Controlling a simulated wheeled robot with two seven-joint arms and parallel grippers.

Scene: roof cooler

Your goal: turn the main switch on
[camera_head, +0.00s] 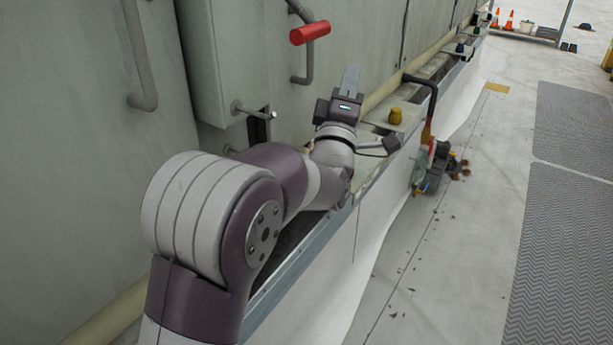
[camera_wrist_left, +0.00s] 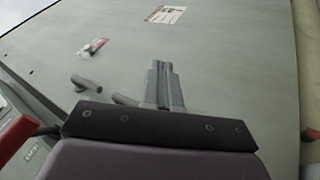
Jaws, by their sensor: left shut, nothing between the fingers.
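A red cylindrical handle (camera_head: 310,32) stands out near the grey wall at the top of the head view. I cannot tell for sure whether it is the main switch. My left gripper (camera_head: 350,80) is to the right of this handle and lower in the picture, with its fingers pointing up. In the left wrist view my left gripper (camera_wrist_left: 163,84) is shut and empty, in front of a grey-green panel. A red bar (camera_wrist_left: 14,128) shows at the left edge there, beside a grey box with small lettering. My right gripper is not in view.
A grey cabinet (camera_head: 213,62) with a metal rod handle juts from the wall left of my gripper. Bent pipe handles (camera_head: 140,60) stick out of the wall. The floor at right is mostly clear, with grey mats (camera_head: 560,245).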

